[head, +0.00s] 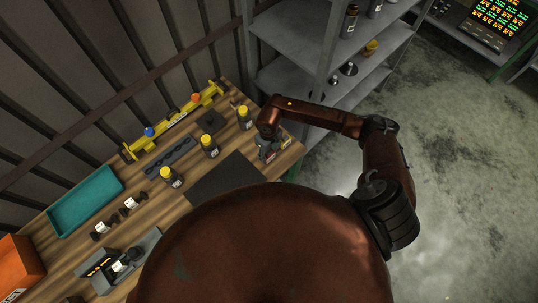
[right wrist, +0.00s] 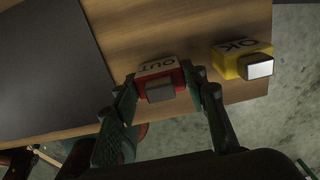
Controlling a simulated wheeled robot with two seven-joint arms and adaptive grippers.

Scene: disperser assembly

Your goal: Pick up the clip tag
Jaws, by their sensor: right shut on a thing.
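A red clip tag marked OUT (right wrist: 159,70) is at the table's edge in the right wrist view. My right gripper (right wrist: 161,90) has one finger on each side of it and is shut on it. A yellow clip tag marked OK (right wrist: 243,60) lies just to the right, apart from the gripper. In the head view my right gripper (head: 268,151) is low over the table's right end, with the yellow tag (head: 285,141) beside it. My left gripper is not in view.
A dark mat (head: 224,178) lies left of the gripper. Several yellow-capped bottles (head: 209,147) stand behind it. A teal tray (head: 84,202), a black holder (head: 168,156) and a yellow rack (head: 175,122) are farther left. Grey shelves (head: 300,75) stand beyond the table.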

